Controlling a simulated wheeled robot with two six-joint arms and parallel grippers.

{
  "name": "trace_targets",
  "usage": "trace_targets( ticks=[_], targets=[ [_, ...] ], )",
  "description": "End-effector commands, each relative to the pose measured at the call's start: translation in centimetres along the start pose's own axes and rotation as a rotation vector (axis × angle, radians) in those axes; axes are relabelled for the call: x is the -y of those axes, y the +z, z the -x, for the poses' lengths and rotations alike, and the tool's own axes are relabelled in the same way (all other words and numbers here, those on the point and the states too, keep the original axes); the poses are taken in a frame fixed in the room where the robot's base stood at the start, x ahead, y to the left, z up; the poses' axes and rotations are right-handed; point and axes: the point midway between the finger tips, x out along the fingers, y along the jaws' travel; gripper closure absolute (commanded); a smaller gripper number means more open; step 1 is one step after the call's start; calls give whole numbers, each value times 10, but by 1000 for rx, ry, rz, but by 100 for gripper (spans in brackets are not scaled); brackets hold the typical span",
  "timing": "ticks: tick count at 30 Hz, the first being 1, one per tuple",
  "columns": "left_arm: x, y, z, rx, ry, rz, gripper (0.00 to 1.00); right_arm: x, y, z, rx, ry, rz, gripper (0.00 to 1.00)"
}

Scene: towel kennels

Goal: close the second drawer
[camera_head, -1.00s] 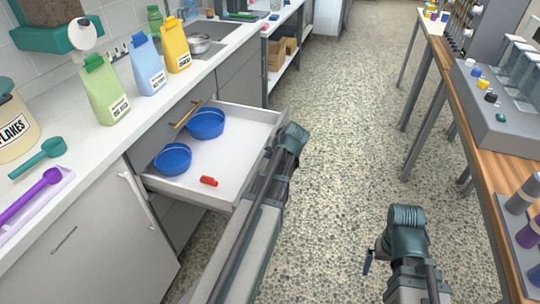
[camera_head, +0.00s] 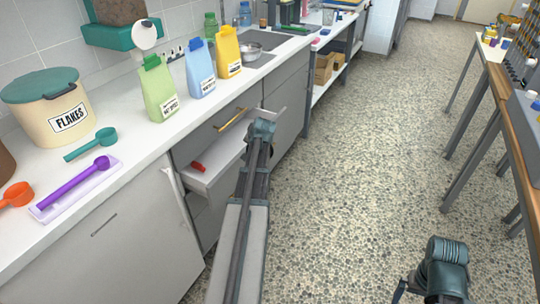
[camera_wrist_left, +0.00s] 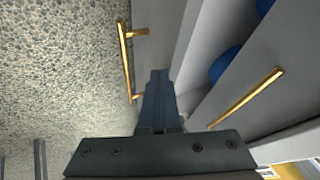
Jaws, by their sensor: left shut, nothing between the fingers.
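The second drawer (camera_head: 197,184) is partly pulled out below a closed drawer front with a gold handle (camera_head: 232,118). A red item (camera_head: 198,167) lies in it. Two blue bowls, one here (camera_wrist_left: 225,65), show partly inside it in the left wrist view. A gold handle (camera_wrist_left: 126,62) on the open drawer's front stands over the floor in that view. My left gripper (camera_wrist_left: 160,76) is shut and empty, at the drawer's front panel; contact is not clear. In the head view my left arm covers part of the drawer. My right gripper (camera_head: 402,288) is low at right, away from the drawer; its fingers are mostly hidden.
The counter above holds green, blue and yellow bags (camera_head: 200,70), a flakes tub (camera_head: 48,105) and scoops (camera_head: 90,145). A white cabinet door (camera_head: 110,235) stands left of the drawer. The speckled floor to the right is free up to a wooden bench (camera_head: 515,130).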

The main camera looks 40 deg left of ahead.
Motion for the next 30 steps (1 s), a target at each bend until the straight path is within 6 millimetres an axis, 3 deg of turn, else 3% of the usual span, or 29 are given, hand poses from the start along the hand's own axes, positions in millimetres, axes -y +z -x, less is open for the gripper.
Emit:
trace_targets(
  ticks=[3, 12, 18, 30],
  targets=[
    [28, -2, -16, 1, -2, 3, 100, 0, 0, 0, 0, 0, 0, 0],
    [70, -1, -38, 0, 0, 1, 100, 0, 0, 0, 0, 0, 0, 0],
    [83, -1, -45, -1, 0, 0, 100, 0, 0, 0, 0, 0, 0, 0],
    [86, 0, -46, -1, 1, -1, 100, 0, 0, 0, 0, 0, 0, 0]
  ],
)
